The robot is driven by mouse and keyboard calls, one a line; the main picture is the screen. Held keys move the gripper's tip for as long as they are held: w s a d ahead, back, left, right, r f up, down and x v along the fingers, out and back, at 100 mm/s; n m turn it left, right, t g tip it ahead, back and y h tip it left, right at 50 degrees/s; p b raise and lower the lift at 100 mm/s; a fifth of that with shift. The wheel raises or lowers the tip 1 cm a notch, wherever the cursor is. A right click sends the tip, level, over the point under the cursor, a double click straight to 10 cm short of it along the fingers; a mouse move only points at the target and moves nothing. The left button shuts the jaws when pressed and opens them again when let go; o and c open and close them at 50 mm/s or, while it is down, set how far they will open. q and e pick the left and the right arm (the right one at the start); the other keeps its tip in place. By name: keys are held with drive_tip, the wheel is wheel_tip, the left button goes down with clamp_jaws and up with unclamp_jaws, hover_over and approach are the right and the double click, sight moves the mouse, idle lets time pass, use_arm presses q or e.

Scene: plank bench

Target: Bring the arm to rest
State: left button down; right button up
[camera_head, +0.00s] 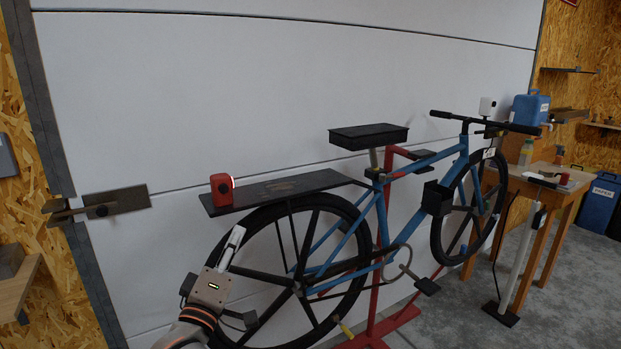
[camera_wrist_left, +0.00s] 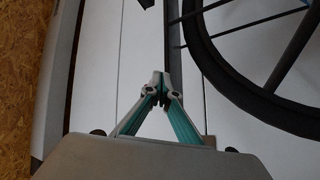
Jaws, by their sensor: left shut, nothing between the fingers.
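My left gripper (camera_head: 233,240) is in front of the rear wheel of a blue bicycle (camera_head: 325,262), at the lower left in the head view. In the left wrist view the gripper (camera_wrist_left: 160,76) shows with its two fingertips together and nothing between them. Part of the rear wheel (camera_wrist_left: 210,68) shows at the right of that view, apart from the fingertips in the picture. My right gripper is in neither view.
The bicycle hangs on a red stand (camera_head: 372,328). A red lamp (camera_head: 221,188) sits on the black rear rack (camera_head: 285,188). A white door (camera_head: 200,90) stands behind. A wooden table (camera_head: 548,190) is at the right. Grey floor (camera_head: 560,280) is open at the lower right.

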use_arm(q)
drive_tip(key=s+f+m+g, duration=0.25)
drive_tip(key=s+f, duration=0.25)
drive_tip(key=f, duration=0.6)
drive_tip(key=s+f+m+g, duration=0.2)
drive_tip(key=s+f+m, duration=0.3)
drive_tip(key=f, duration=0.6)
drive_tip(key=s+f+m+g, duration=0.3)
drive_tip(key=s+f, duration=0.3)
drive_tip(key=f, duration=0.5)
drive_tip(key=s+a+f+m+g, duration=0.1)
drive_tip(key=s+f+m+g, duration=0.2)
drive_tip(key=s+f, duration=0.7)
drive_tip(key=shift+s+m, duration=0.65)
drive_tip(key=shift+s, duration=0.55)
